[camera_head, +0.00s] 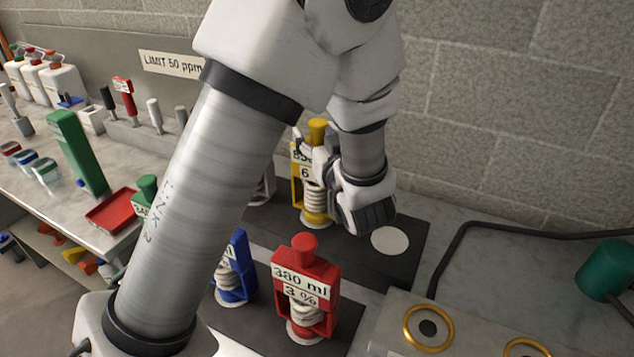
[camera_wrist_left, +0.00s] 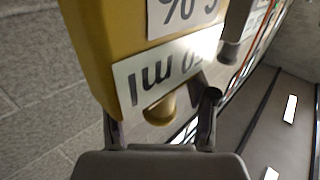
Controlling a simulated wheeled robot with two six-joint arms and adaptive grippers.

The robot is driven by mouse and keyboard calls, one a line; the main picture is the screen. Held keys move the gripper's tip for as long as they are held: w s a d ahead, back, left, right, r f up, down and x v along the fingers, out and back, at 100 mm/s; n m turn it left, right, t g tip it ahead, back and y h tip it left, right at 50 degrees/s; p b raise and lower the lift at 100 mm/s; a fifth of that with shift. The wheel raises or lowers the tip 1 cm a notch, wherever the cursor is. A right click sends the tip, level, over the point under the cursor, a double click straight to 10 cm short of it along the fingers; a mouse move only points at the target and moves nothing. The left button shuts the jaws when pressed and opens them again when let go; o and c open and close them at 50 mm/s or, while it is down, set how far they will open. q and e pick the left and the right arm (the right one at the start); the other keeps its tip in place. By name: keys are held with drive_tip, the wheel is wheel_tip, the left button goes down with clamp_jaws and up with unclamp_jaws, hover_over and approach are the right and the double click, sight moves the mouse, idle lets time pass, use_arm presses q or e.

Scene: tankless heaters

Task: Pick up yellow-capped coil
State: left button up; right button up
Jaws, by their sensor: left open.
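The yellow-capped coil (camera_head: 317,133) stands upright on the dark mat at the back, with a yellow frame, a white coil and a partly hidden label. My left gripper (camera_head: 312,158) reaches it from the right, its fingers open at the upper part of the frame. In the left wrist view, the yellow frame and its labels (camera_wrist_left: 170,70) fill the upper middle, upside down. The yellow cap (camera_wrist_left: 160,108) shows there between the two open fingers (camera_wrist_left: 160,125). I cannot tell whether the fingers touch it. My right gripper is out of view.
A red coil unit (camera_head: 305,290) and a blue one (camera_head: 236,265) stand on the front mat. A white disc (camera_head: 390,241) lies right of the yellow unit. A panel with gold rings (camera_head: 430,327) is at the lower right. The brick wall (camera_head: 520,130) is close behind.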

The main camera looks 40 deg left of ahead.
use_arm(q)
drive_tip(key=shift+s+d+r, duration=0.25)
drive_tip(key=shift+d+r, duration=0.05)
drive_tip(key=shift+d, duration=0.05)
drive_tip(key=shift+c, duration=1.4)
drive_tip(key=shift+s+d+r, duration=0.15)
drive_tip(key=shift+d+r, duration=0.05)
drive_tip(key=shift+d, duration=0.1)
drive_tip(key=c, duration=0.5)
clamp_jaws()
drive_tip(key=shift+a+f, duration=0.2)
drive_tip(key=shift+r, duration=0.1)
